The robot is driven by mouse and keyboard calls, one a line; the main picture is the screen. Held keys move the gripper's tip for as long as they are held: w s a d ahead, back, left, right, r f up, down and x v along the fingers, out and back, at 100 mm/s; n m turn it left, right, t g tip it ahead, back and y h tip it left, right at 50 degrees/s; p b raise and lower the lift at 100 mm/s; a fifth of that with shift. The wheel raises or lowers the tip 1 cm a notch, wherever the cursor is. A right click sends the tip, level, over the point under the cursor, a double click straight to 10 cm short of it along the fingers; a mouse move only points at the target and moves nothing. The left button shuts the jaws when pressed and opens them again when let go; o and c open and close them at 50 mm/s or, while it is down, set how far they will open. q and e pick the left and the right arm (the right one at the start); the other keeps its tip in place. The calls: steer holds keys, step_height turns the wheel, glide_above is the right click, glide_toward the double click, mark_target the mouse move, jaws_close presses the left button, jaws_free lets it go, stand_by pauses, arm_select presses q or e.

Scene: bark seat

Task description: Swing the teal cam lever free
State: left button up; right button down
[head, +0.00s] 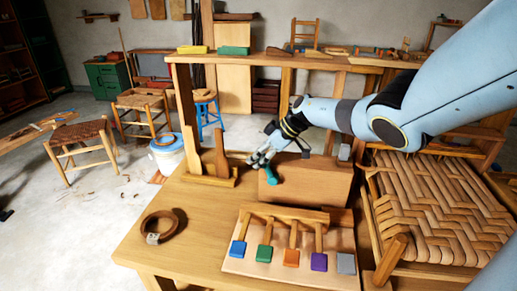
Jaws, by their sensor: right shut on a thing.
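The teal cam lever (272,174) is at the upper left part of a wooden block (312,182) on the workbench. My right gripper (262,158) reaches in from the upper right and is shut on the teal cam lever. The fingers cover the lever's upper part, so its pivot is hard to see. My left gripper does not show in the head view.
A board (290,266) with several coloured-tipped levers stands in front of the block. A coiled strap (160,228) lies at the left on the bench. A woven seat (440,200) is at the right. A wooden upright stand (221,155) is left of the gripper.

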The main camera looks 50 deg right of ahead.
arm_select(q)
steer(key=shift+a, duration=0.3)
arm_select(e)
steer(key=c, duration=1)
jaws_free()
steer(key=shift+w+f, duration=0.1)
steer(key=shift+w, duration=0.05)
steer(key=shift+c, duration=0.2)
steer(key=shift+s+d+r, duration=0.25)
steer(key=shift+r, duration=0.05)
steer(key=v, duration=1.1)
